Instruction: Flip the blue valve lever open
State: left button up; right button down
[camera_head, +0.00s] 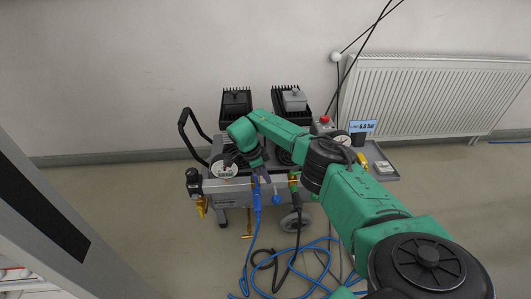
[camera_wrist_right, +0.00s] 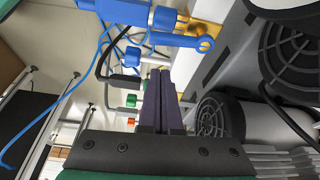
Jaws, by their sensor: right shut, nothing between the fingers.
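The blue valve lever (camera_wrist_right: 178,40) shows at the top of the right wrist view as a blue bar with a ringed end, beside brass fittings. In the head view a blue part (camera_head: 256,190) hangs upright at the compressor's front, with a blue hose below it; I cannot tell lever from coupling there. My left gripper is not in view.
The compressor (camera_head: 232,188) has a black handle, gauges and wheels. Blue and black hoses (camera_head: 285,270) lie looped on the floor in front. A pressure display (camera_head: 363,126) stands at its right. A radiator (camera_head: 430,95) is on the back wall, and a grey frame is at left.

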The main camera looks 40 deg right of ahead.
pick_arm(q)
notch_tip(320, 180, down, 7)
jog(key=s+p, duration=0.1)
jog(key=p, duration=0.1)
pick_arm(e)
jog(key=d+v, duration=0.1)
jog(key=v, duration=0.9)
jog(key=shift+s+r, duration=0.15)
jog(key=shift+s, duration=0.1)
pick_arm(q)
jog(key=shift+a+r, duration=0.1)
pick_arm(e)
jog(key=shift+a, duration=0.1)
